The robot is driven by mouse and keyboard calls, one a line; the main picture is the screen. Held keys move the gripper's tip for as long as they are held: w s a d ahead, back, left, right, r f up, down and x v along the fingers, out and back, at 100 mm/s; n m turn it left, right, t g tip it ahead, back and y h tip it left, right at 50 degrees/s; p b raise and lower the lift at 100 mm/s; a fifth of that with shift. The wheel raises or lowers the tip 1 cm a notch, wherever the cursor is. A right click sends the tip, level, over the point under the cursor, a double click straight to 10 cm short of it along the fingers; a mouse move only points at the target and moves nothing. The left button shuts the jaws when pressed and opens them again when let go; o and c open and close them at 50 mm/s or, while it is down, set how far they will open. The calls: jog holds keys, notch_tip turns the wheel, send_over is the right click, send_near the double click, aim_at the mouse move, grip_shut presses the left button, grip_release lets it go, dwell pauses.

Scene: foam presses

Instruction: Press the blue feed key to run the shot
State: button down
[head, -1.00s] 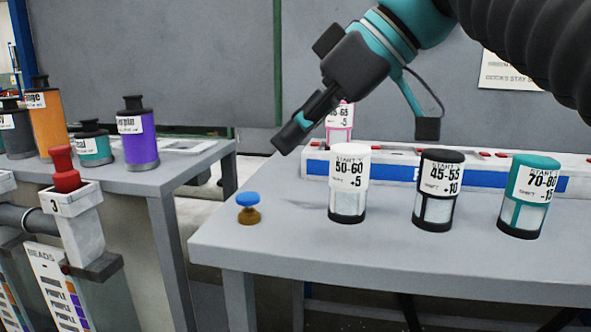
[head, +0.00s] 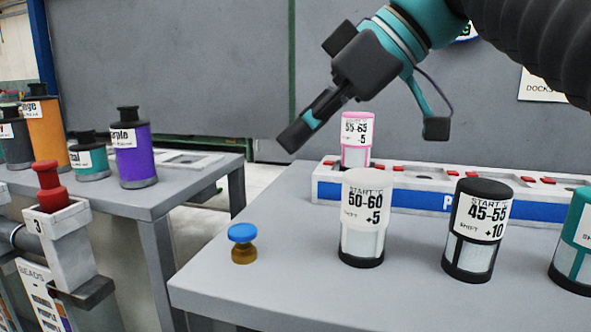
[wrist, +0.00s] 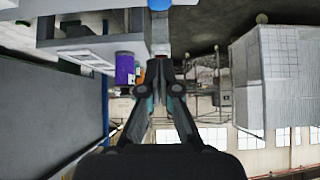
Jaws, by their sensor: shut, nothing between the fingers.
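The blue feed key (head: 242,233) is a round blue cap on a short brass-coloured stem. It stands upright at the left end of the grey table (head: 215,290) in the head view. In the wrist view a blue shape (wrist: 159,4), likely the key's cap, shows at the top edge, cut off by the frame. My gripper (head: 287,143) is shut and empty. It hangs in the air above and beyond the key, to its right in the picture, tilted down to the left. It does not touch the key. The gripper fingers also show in the wrist view (wrist: 160,75).
A white-capped canister (head: 363,222) stands right of the key, with a black one (head: 475,232) and a teal one (head: 575,245) further right. A pink one (head: 357,138) stands behind. A red-topped post (head: 48,185) and a purple bottle (head: 135,152) are left.

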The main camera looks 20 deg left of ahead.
jog(key=b, duration=0.1)
send_over(234, 226)
jog(key=d, duration=0.3)
notch_tip(234, 226, down, 7)
jog(key=shift+a+r, duration=0.1)
jog(key=shift+r, duration=0.1)
notch_tip(234, 226, down, 3)
jog(key=shift+f+b, duration=0.1)
jog(key=shift+b, duration=0.3)
jog(key=shift+f, duration=0.4)
